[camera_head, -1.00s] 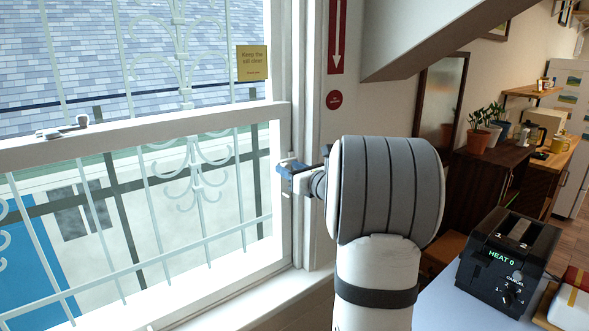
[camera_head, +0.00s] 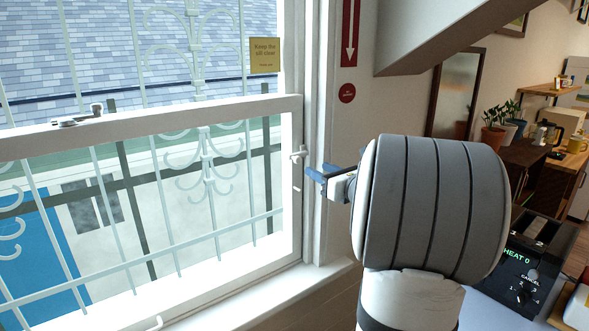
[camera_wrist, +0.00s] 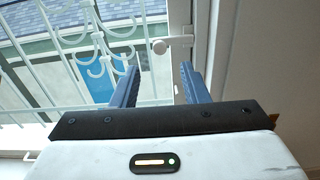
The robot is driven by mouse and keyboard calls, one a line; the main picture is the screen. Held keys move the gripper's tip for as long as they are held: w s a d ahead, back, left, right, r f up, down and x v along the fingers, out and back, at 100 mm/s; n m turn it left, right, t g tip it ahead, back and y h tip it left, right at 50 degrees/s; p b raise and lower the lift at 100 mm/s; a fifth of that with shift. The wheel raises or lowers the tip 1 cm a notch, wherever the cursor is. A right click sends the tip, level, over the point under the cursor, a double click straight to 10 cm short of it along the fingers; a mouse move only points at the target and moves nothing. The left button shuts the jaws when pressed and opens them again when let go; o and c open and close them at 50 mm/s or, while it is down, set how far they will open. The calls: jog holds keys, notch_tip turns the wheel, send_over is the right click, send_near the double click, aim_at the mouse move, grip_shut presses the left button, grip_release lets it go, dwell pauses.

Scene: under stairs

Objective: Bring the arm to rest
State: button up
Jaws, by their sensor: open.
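My gripper (camera_head: 318,174) is in front of the right side of the window frame in the head view, with my large grey and white arm links to its right. In the wrist view its two blue fingers (camera_wrist: 158,88) are apart with nothing between them. A white window handle (camera_head: 299,154) sits on the window's right stile, just left of the fingertips. It also shows in the wrist view (camera_wrist: 172,44), beyond the fingertips. The fingers look apart from it, though the exact gap is hard to tell.
The sash window (camera_head: 150,118) with white bars fills the left. A yellow sign (camera_head: 264,55) hangs on it. A black toaster (camera_head: 527,268) stands at the lower right, partly hidden by my arm. Potted plants (camera_head: 494,136) and a mirror (camera_head: 455,92) are behind. A sloping stair underside (camera_head: 440,30) hangs above.

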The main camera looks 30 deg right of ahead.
jog(key=s+a+f+n+g+y, duration=0.25)
jog(key=a+n, duration=0.25)
jog(key=a, duration=0.3)
jog(key=s+a+f+n+g+y, duration=0.1)
jog(key=s+a+f+n+g, duration=0.15)
jog(key=a+n+g, duration=0.4)
jog(key=s+a+f+n+y, duration=0.2)
jog(key=a+f+n, duration=0.15)
jog(key=a, duration=0.55)
jog(key=s+a+f+n+g+h, duration=0.1)
jog(key=s+f+n+g+h, duration=0.2)
jog(key=s+n, duration=0.5)
jog(key=s+a+f+n+g+h, duration=0.2)
jog(key=s+f+n+h, duration=0.3)
jog(key=s+n, duration=0.4)
jog(key=n+g, duration=0.1)
jog(key=n, duration=0.1)
jog(key=shift+s+n, duration=0.25)
jog(key=shift+n, duration=0.05)
jog(key=shift+s, duration=0.1)
jog(key=shift+c, duration=0.5)
